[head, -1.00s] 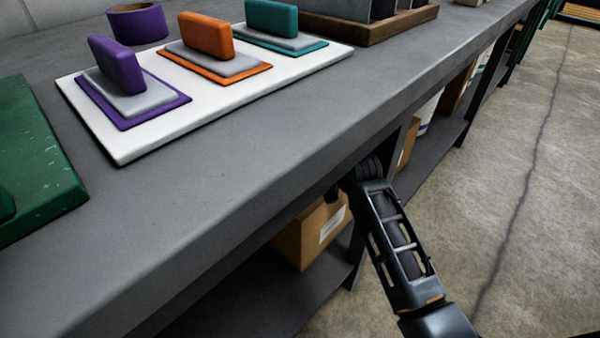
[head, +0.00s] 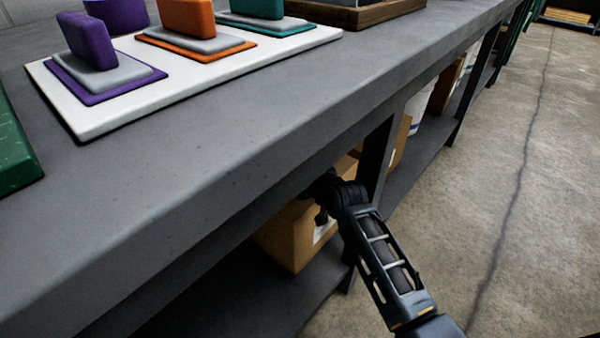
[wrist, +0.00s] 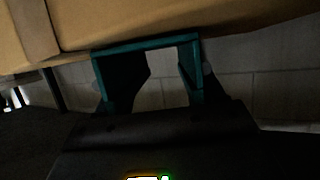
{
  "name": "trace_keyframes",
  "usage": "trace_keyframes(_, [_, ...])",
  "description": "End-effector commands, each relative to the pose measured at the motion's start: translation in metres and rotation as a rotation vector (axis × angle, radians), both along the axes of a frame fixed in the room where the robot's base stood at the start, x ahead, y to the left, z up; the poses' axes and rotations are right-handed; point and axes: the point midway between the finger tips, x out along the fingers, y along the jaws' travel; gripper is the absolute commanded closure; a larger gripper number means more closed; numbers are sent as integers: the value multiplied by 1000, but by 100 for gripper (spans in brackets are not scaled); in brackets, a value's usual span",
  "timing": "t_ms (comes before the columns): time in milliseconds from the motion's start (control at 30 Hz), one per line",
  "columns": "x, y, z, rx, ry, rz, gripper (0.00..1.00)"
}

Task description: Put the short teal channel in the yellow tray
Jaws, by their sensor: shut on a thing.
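The short teal channel (wrist: 146,43) shows in the wrist view as a teal U-shaped piece, with its flat web across the top and a leg down each side. My gripper (wrist: 152,78) is shut on it, with dark fingers at the two legs. In the head view my arm (head: 385,260) reaches toward the bench's front edge. The gripper's tips and the channel cannot be made out there. No yellow tray shows in either view.
A grey bench (head: 260,120) runs diagonally, with a lower shelf (head: 240,300) holding a cardboard box (head: 285,240). A white board (head: 200,85) carries purple, orange and teal handled blocks. Cardboard (wrist: 200,18) fills the wrist view's top, close to the channel. Concrete floor (head: 500,170) at right is clear.

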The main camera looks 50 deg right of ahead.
Motion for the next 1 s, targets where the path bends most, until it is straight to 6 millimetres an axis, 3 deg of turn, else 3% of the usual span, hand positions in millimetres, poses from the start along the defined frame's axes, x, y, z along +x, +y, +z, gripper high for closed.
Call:
trace_keyframes(67, [0,0,-3,0,0,0,64])
trace_keyframes(100, [0,0,-2,0,1,0,28])
trace_keyframes(333, [0,0,-2,0,1,0,6])
trace_keyframes(667, [-2,1,3,0,1,0,6])
trace_keyframes(1000, [-56,20,27,2,2,1,6])
